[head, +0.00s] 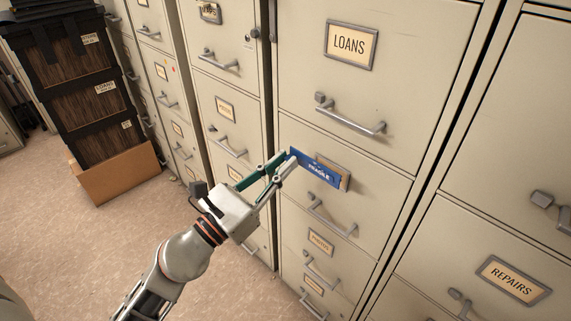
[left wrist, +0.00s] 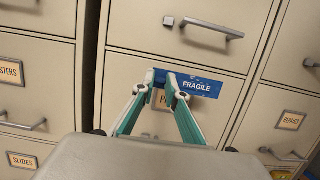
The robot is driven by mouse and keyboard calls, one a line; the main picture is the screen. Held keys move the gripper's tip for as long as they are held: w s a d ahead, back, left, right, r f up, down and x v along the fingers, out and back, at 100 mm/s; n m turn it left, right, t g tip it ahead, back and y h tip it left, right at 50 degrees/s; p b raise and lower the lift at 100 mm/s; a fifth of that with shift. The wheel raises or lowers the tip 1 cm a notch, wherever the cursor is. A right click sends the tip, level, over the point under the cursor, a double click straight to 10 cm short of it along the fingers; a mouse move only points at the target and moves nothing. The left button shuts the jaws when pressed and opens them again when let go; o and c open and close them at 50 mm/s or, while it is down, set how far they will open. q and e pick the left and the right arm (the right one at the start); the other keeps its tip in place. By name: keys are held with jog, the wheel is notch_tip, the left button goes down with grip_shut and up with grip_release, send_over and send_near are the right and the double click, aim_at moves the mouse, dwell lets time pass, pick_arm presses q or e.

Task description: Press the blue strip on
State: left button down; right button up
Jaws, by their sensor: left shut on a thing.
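The blue strip (head: 319,171) bears the word FRAGILE and is at the front of the second drawer of the middle cabinet (head: 300,145). It partly covers that drawer's framed label (head: 345,180). My left gripper (head: 290,157) is shut on the strip's left end. In the left wrist view the strip (left wrist: 203,85) runs right from between the fingertips, above the label (left wrist: 158,101), whose text is mostly hidden. I cannot tell whether the strip touches the drawer face. My right gripper is in neither view.
The LOANS drawer (head: 300,60) is above, with its handle (head: 350,118) sticking out. Another handle (head: 331,215) sticks out below the strip. The REPAIRS cabinet (head: 450,235) stands to the right. Stacked dark boxes (head: 80,90) stand at far left, with open floor (head: 90,250) in front.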

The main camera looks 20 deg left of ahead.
aim_at(299, 154)
pick_arm(q)
jog(key=shift+s+a, duration=0.1)
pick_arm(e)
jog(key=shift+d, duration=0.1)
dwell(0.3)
pick_arm(q)
jog(key=shift+w+r, duration=0.1)
jog(key=shift+w, duration=0.2)
jog(key=shift+w+d+p, duration=0.25)
jog(key=shift+w+d, duration=0.05)
jog(key=shift+w, duration=0.25)
jog(key=shift+w+d+p, duration=0.25)
jog(key=shift+w, duration=0.25)
jog(key=shift+w+d, duration=0.2)
jog(key=shift+w, duration=0.35)
jog(key=shift+w+d, duration=0.15)
jog(key=shift+w, duration=0.4)
jog(key=shift+w+d, duration=0.1)
jog(key=shift+w, duration=0.1)
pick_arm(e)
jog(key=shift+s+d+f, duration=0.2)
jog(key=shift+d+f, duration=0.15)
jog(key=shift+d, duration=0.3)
pick_arm(q)
jog(key=shift+w, duration=0.15)
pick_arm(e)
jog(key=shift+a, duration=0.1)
